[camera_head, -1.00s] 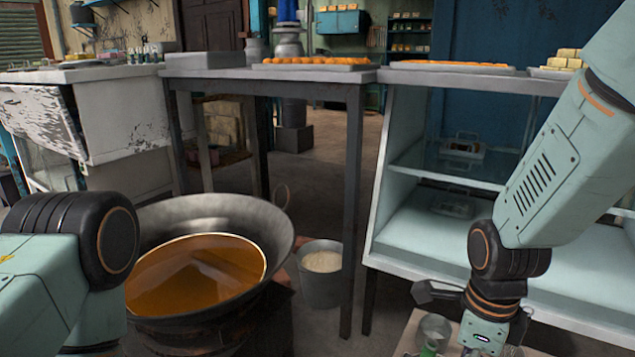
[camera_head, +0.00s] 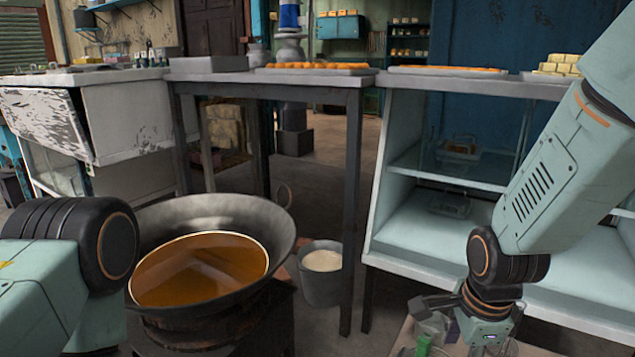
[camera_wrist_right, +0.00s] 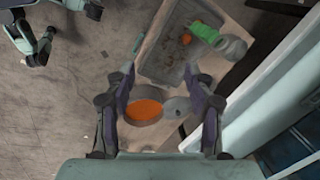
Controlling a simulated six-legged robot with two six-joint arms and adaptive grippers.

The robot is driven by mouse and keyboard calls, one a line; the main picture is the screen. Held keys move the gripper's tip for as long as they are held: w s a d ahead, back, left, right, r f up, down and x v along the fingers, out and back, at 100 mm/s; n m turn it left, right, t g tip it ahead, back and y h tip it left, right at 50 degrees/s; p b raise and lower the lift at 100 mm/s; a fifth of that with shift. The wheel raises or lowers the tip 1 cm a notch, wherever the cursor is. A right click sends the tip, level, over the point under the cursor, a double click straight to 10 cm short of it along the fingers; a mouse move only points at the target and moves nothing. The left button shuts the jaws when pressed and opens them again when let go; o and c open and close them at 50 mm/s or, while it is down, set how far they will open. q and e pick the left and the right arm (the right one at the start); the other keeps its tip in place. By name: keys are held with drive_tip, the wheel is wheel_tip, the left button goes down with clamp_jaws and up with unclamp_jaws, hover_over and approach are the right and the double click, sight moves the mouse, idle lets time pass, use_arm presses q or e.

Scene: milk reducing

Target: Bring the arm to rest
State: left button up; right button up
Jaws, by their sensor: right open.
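My right arm comes in from the right in the head view, and its wrist hangs over a low wooden table (camera_head: 404,340). My right gripper (camera_wrist_right: 160,84) is open in the right wrist view. Its two dark fingers are spread wide with nothing held between them. Below it on the table are a round container of orange stuff (camera_wrist_right: 143,109) and a small grey lidded or round item (camera_wrist_right: 177,107). My left arm shows only as a link and joint at the left edge of the head view; its gripper is out of view.
A dark tray (camera_wrist_right: 170,58) and a green bottle (camera_wrist_right: 202,32) are on the low table. A large wok of brown liquid (camera_head: 270,215) stands at left, beside a grey bucket (camera_head: 320,283). A pale shelf cabinet (camera_head: 385,210) flanks my right arm.

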drive_tip(key=s+f+n+t+p, duration=0.2)
drive_tip(key=s+f+n+p, duration=0.35)
drive_tip(key=n, duration=1.05)
drive_tip(key=s+f+n+g+p, duration=0.1)
drive_tip(key=s+f, duration=0.3)
drive_tip(key=s, duration=0.6)
drive_tip(key=s+f+n+g+p, duration=0.1)
drive_tip(key=s+f+g, duration=0.2)
drive_tip(key=s, duration=0.8)
drive_tip(key=shift+d+f, duration=0.25)
drive_tip(key=shift+f, duration=0.55)
